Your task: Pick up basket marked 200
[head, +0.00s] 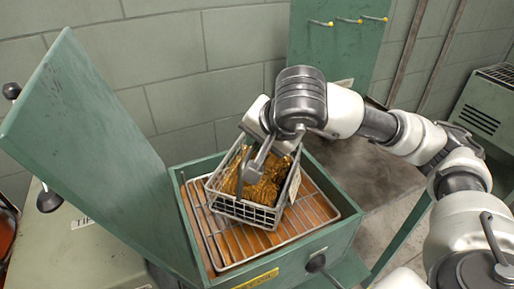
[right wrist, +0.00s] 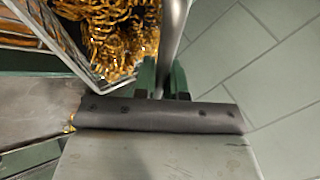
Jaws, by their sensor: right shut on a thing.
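A wire basket (head: 262,213) filled with golden coiled springs (head: 268,183) is at the wire rack inside an open green box. It sits askew to the rack; I cannot tell whether it rests on it or hangs just above. A pale tag shows on its right side, but I cannot read the number. My right gripper (head: 262,158) reaches down over the basket and is shut on its grey handle. In the right wrist view the gripper (right wrist: 164,80) has its green pads on either side of the handle bar, with the basket (right wrist: 105,75) beside it. My left gripper is out of view.
The green box (head: 338,238) has its large lid (head: 85,150) raised at the left. The wire rack (head: 222,252) covers an orange floor. A green pegboard (head: 345,50) with yellow-tipped hooks stands behind. A vented machine (head: 480,115) is at the right.

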